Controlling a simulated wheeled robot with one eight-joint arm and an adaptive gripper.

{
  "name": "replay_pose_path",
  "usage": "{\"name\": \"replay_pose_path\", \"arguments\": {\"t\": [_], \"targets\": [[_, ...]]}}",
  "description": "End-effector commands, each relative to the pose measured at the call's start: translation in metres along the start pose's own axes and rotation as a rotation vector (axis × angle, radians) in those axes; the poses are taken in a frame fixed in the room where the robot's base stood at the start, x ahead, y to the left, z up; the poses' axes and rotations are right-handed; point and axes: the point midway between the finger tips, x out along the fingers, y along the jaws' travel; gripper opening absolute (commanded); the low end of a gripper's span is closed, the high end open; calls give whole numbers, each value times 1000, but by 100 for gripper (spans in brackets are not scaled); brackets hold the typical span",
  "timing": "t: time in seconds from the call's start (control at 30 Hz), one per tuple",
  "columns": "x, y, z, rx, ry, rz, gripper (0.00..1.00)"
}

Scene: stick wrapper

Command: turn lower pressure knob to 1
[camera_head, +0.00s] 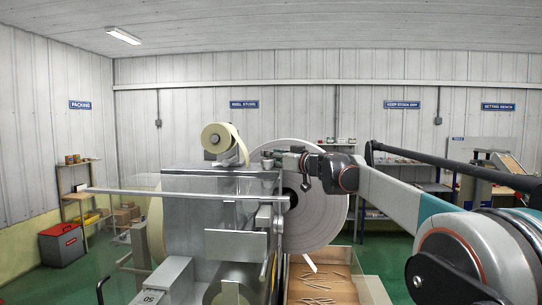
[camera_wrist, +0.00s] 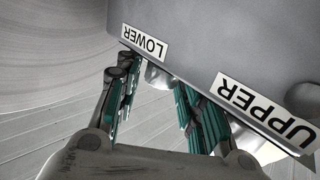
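The lower pressure knob (camera_wrist: 158,75) is a rounded silver knob beside the LOWER label (camera_wrist: 144,41) in the wrist view. It is partly hidden by the machine's grey plate and my finger. My gripper (camera_wrist: 152,82) has its two teal-padded fingers spread, one on each side of this knob. A gap shows between the left finger and the knob; whether the right finger touches it I cannot tell. The upper knob (camera_wrist: 302,98) shows in part at the right edge, near the UPPER label (camera_wrist: 264,113). No dial number is legible.
In the head view, the grey wrapping machine (camera_head: 200,185) stands in front of me, with a large white paper reel (camera_head: 318,215) close to my arm. A small cream roll (camera_head: 222,139) sits on top. A wooden tray of sticks (camera_head: 335,288) lies below. Shelving stands behind.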

Motion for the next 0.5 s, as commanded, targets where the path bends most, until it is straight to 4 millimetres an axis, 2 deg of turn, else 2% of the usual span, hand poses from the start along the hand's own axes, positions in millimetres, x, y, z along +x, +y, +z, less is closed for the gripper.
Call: {"name": "replay_pose_path", "arguments": {"t": [0.2,0.5], "targets": [[12,0,0,0,0,-1,36],[13,0,0,0,0,0,33]]}}
